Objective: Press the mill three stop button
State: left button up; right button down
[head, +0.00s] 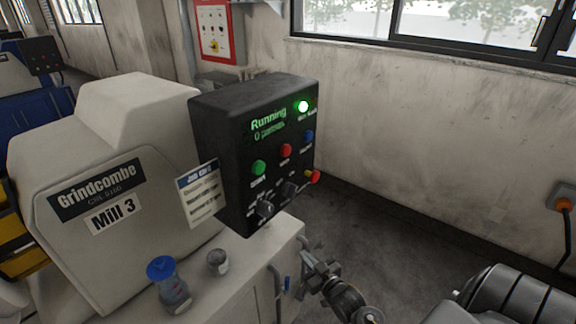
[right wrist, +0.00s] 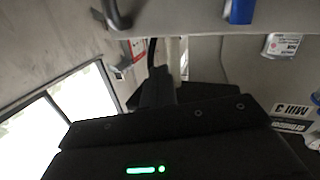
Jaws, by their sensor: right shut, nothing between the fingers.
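Mill three is the cream machine with a "Mill 3" label (head: 116,213). Its black control box (head: 240,112) shows "Running" in green, with a lit green lamp (head: 302,106). The front has a green button (head: 258,167), a red button (head: 286,151) and a blue button (head: 308,136); their captions are too small to read. A red knob with a yellow base (head: 314,177) sticks out at the lower right. My right gripper (head: 310,260) is shut and empty, below the box and apart from the buttons. My left gripper is out of view.
A blue-lidded jar (head: 174,288) and a small grey container (head: 217,261) stand on the cream ledge. A card (head: 200,194) hangs beside the box. The floor (head: 385,235) right of the mill is open.

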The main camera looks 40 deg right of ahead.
notch_tip(320, 180, up, 19)
jog(key=d+n+t+p, duration=0.1)
jog(key=d+t+p, duration=0.1)
jog(key=t, duration=0.2)
jog(key=n+t+y+p, duration=0.2)
jog(key=n+t, duration=0.1)
jog(key=t, duration=0.1)
send_near(286, 151)
jog(key=s+d+r, duration=0.4)
jog(key=r, duration=0.1)
jog(key=shift+s+f, duration=0.1)
jog(key=shift+s, duration=0.1)
jog(key=shift+w, duration=0.1)
jog(key=w+a+b, duration=0.1)
jog(key=w+a, duration=0.1)
jog(key=w, duration=0.6)
jog(key=shift+a, duration=0.2)
jog(key=shift+w, duration=0.25)
jog(key=shift+w+a, duration=0.1)
jog(key=shift+w, duration=0.2)
